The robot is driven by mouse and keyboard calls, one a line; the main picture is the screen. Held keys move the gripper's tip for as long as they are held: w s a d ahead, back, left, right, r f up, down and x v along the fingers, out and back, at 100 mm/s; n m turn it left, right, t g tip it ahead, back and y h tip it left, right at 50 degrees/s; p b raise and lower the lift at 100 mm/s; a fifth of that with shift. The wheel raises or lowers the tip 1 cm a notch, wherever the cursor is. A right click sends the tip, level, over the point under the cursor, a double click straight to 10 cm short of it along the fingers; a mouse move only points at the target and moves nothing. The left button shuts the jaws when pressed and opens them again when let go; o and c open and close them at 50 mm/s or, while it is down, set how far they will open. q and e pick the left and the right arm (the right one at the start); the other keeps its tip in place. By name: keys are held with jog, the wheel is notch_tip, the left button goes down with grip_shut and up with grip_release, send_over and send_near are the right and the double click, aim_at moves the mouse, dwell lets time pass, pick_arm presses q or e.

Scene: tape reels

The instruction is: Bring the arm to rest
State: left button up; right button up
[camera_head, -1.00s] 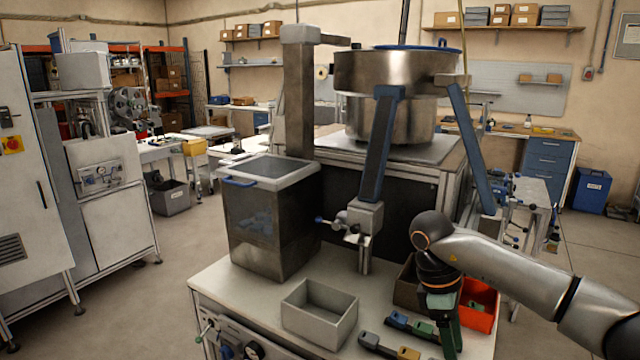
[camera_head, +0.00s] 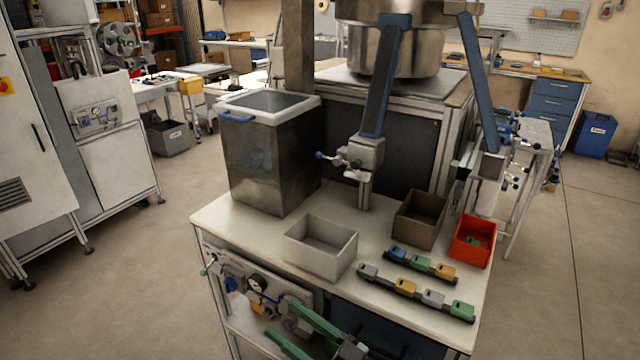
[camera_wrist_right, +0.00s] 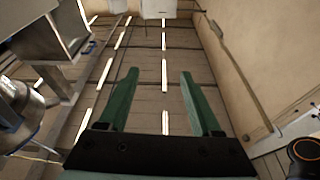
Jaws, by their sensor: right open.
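My right gripper (camera_head: 279,315) shows at the bottom of the head view. Its two green fingers are apart with nothing between them, and they point up and to the left in front of the table's lower front. The rest of the right arm is mostly out of the picture. In the right wrist view the gripper (camera_wrist_right: 159,74) is open and empty, with long light strips and beams beyond the fingers. My left gripper is in neither view.
The white table (camera_head: 405,285) holds a grey bin (camera_head: 320,245), a brown bin (camera_head: 420,217), a red bin (camera_head: 473,240) and two rows of coloured parts (camera_head: 415,293). A dark hopper (camera_head: 265,165) stands at the back left. Floor at the right is open.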

jog(key=d+f+m+t+h, duration=0.5)
jog(key=d+f+m+h, duration=0.1)
jog(key=d+f+h, duration=0.2)
jog(key=s+d+f+m+g+h, duration=0.1)
jog(key=s+d+f+g+h, duration=0.2)
jog(key=s+d+f, duration=0.3)
jog(key=s+d+f+m+g+h, duration=0.2)
jog(key=s+d+f, duration=0.4)
jog(key=f, duration=0.5)
jog(key=s+g+h, duration=0.1)
jog(key=h, duration=0.1)
jog(key=shift+s+d+h, duration=0.35)
jog(key=shift+s+h, duration=0.05)
